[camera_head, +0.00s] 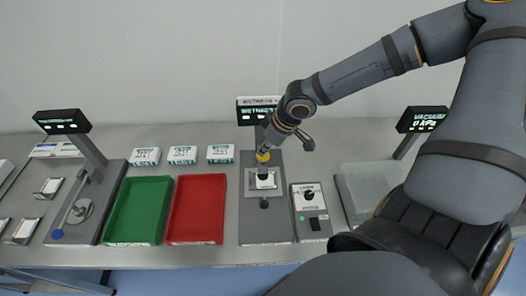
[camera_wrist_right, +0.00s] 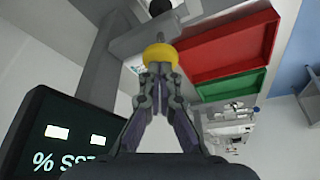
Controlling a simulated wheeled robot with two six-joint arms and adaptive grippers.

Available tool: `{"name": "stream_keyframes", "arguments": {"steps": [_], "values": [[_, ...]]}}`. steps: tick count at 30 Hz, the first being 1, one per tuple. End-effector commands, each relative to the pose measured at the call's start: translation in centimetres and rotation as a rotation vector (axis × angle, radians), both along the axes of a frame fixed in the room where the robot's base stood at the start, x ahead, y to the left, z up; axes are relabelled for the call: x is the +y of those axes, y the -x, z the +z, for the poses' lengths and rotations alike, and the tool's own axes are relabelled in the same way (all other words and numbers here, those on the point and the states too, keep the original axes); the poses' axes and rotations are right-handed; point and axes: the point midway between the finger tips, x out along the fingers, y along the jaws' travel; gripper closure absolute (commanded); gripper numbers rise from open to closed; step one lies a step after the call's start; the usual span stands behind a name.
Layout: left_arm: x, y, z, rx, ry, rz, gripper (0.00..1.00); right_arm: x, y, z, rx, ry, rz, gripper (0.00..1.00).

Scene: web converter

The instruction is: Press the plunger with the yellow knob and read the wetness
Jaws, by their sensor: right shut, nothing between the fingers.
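The wetness tester (camera_head: 281,220) stands on the bench with its screen (camera_head: 251,114) behind, partly hidden by my right arm. The yellow knob (camera_head: 262,157) sits on top of its plunger, above a pale sample plate (camera_head: 252,187). My right gripper (camera_head: 266,147) is shut and empty, its fingertips at the top of the knob. In the right wrist view the closed fingertips (camera_wrist_right: 158,72) meet the yellow knob (camera_wrist_right: 161,54); whether they press it I cannot tell. The screen (camera_wrist_right: 60,140) there shows large cut-off characters I cannot read surely. My left gripper is not in view.
A green tray (camera_head: 108,239) and a red tray (camera_head: 170,239) lie left of the tester. Several labelled packs (camera_head: 182,155) stand behind them. A small control box (camera_head: 321,226) stands close right of the tester, and a vacuum station screen (camera_head: 424,119) is farther right.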

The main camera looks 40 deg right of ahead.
Motion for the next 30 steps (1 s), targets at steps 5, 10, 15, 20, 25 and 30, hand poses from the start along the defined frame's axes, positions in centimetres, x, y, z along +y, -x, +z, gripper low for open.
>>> {"name": "stream_keyframes", "arguments": {"steps": [5,10,15,20,25,30], "values": [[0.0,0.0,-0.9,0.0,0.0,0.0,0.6,0.0,0.0,-1.0,0.001,0.0,0.0,1.0],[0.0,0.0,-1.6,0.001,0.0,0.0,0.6,0.0,0.0,-1.7,0.001,0.0,0.0,1.0],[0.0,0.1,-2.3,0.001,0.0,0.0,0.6,0.0,0.0,-2.4,0.001,0.0,0.0,1.0],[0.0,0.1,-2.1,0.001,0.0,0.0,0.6,0.0,0.0,-2.1,0.001,0.0,0.0,1.0],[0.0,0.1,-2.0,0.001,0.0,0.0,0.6,0.0,0.0,-2.1,0.001,0.0,0.0,1.0],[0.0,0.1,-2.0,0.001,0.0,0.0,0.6,0.0,0.1,-2.1,0.001,0.0,0.0,1.0]]}}
